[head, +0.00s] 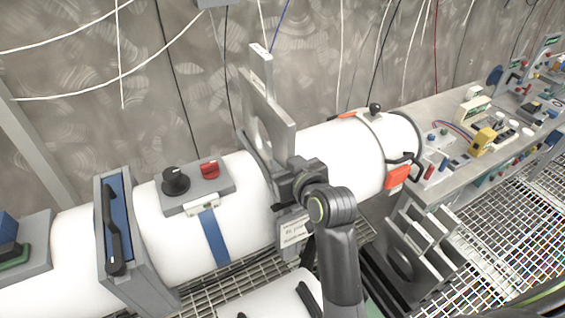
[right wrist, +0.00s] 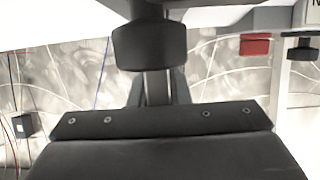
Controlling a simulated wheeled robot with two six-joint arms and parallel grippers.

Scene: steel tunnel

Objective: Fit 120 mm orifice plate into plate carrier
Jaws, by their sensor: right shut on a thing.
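A grey upright plate (head: 280,121) with a round opening and a tall labelled tab on top stands above the gap in the white pipe. I take it for the plate carrier or a plate in it; I cannot tell which. My right gripper (head: 297,180) is shut at its lower right part, by the pipe joint. What it grips is mostly hidden by the gripper and arm. In the right wrist view, a dark block and a narrow grey bar show beyond the gripper body. Several grey plates with round openings (head: 441,237) stand in a rack at lower right. My left gripper is not in view.
The white pipe (head: 345,155) runs across, with a knob and red switch box (head: 198,187) and a blue framed panel with a black handle (head: 117,222) on it. A bench with instruments (head: 470,125) stands at right. Cables hang along the wall. The floor is grating.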

